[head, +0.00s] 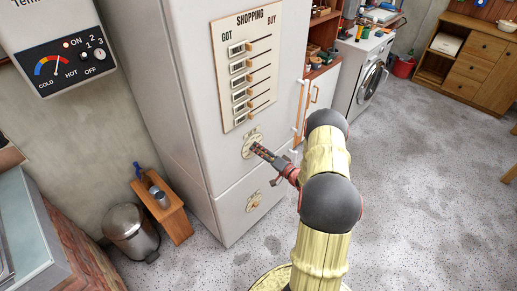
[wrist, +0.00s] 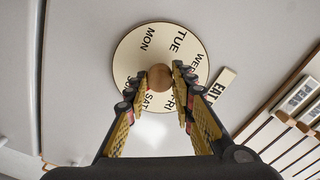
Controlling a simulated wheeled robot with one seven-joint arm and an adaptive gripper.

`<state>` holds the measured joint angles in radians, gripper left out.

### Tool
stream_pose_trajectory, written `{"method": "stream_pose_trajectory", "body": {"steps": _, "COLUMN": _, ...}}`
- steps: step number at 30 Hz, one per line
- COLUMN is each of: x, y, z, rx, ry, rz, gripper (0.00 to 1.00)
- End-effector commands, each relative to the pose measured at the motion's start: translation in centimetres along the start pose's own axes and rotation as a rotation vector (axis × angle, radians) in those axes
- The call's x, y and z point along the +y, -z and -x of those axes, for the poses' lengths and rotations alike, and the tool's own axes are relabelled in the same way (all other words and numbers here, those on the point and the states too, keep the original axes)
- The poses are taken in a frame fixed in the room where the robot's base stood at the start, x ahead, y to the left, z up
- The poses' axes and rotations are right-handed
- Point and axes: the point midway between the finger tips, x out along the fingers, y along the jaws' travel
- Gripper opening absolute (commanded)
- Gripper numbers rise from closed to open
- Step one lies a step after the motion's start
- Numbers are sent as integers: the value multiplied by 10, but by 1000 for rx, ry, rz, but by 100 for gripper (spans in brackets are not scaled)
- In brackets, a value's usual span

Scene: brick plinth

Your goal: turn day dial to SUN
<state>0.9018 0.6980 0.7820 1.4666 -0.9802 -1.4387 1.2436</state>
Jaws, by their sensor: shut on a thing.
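The day dial is a round cream disc (wrist: 126,62) with a brown knob (wrist: 158,74) at its centre, on the pale fridge door. It also shows in the head view, below the shopping board (head: 248,136). In the wrist view MON, TUE and WED lie along the top, and SAT and FRI at the bottom. SUN and THU are mostly hidden behind the fingers. My gripper (wrist: 161,78) is shut on the knob, one finger at each side. It also shows at the dial in the head view (head: 257,150).
A plate reading EAT (wrist: 224,84) sits just beside the disc. The shopping board (head: 246,62) with several sliders is above the dial. A second, smaller dial (head: 254,201) is on the lower door.

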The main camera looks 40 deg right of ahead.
Motion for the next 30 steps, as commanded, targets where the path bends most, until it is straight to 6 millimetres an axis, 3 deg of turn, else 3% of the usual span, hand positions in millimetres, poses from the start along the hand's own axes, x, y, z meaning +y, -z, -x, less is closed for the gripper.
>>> {"method": "stream_pose_trajectory", "body": {"steps": 15, "x": 1, "y": -2, "z": 1, "rx": -12, "ry": -4, "rz": -398, "gripper": 0}}
{"method": "stream_pose_trajectory", "body": {"steps": 30, "x": 2, "y": -3, "z": 1, "rx": -15, "ry": -4, "rz": -508, "gripper": 0}}
